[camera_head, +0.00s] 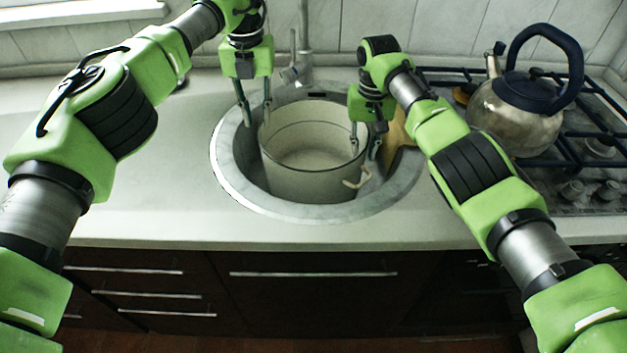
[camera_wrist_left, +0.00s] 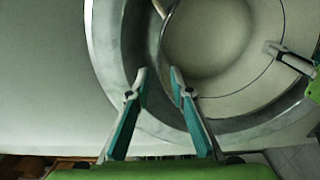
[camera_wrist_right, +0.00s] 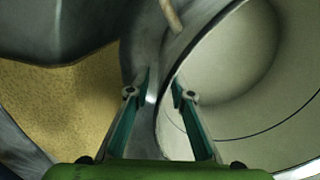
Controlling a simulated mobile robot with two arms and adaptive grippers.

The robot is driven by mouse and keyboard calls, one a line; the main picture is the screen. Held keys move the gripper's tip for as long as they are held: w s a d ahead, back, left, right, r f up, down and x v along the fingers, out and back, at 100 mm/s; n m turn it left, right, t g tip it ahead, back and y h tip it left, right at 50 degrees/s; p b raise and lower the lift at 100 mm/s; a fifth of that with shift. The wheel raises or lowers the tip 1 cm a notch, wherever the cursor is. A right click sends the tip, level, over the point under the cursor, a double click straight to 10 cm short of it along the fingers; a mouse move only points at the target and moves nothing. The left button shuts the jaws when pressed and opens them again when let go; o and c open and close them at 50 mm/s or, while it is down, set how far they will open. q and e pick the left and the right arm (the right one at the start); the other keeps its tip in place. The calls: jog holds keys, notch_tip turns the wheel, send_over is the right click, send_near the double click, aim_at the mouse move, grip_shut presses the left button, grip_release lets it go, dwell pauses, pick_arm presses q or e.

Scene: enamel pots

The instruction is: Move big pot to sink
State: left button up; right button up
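The big pot (camera_head: 312,184) is cream-coloured, with a dark rim and a light handle (camera_head: 357,179). It stands roughly upright inside the round metal sink (camera_head: 231,166), and it looks empty. My left gripper (camera_head: 255,118) is at the pot's left rim, its fingers apart on either side of the wall. My right gripper (camera_head: 365,150) is at the right rim, its fingers likewise apart around the wall. In the left wrist view the pot (camera_wrist_left: 215,45) shows beside the fingers. In the right wrist view the pot (camera_wrist_right: 235,85) also shows; contact with the fingers is unclear.
A faucet (camera_head: 304,45) rises behind the sink. A tan board (camera_head: 397,130) is right of the pot, partly behind my right arm. A kettle (camera_head: 515,112) stands on the gas stove (camera_head: 575,185) at right. The counter (camera_head: 160,200) left of the sink is clear.

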notch_tip(320, 180, up, 9)
jog(key=shift+f, duration=0.15)
dwell(0.4)
